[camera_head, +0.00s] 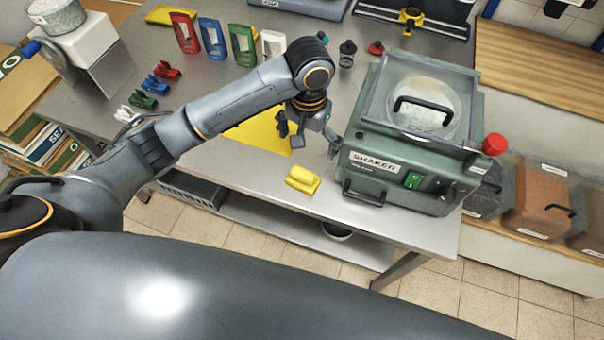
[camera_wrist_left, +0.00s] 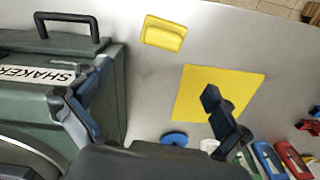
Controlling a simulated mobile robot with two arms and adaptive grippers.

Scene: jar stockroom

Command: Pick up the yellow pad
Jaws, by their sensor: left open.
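A small yellow block-like pad (camera_head: 303,179) with a raised ridge lies on the grey metal table near its front edge, left of the green shaker. It also shows at the top of the left wrist view (camera_wrist_left: 164,34). A flat yellow square sheet (camera_head: 262,134) lies on the table behind and left of it, partly hidden by my arm in the head view. My left gripper (camera_head: 308,140) is open and empty above the table, behind the yellow pad and beside the shaker. In the left wrist view, its fingers (camera_wrist_left: 145,105) are spread apart, short of the pad. My right gripper is not in view.
The green shaker (camera_head: 410,195) stands close to the right of my left gripper. Red, blue, green and white holders (camera_head: 212,40) stand at the back, with small coloured pieces (camera_head: 155,84) at left. The table around the yellow pad is clear.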

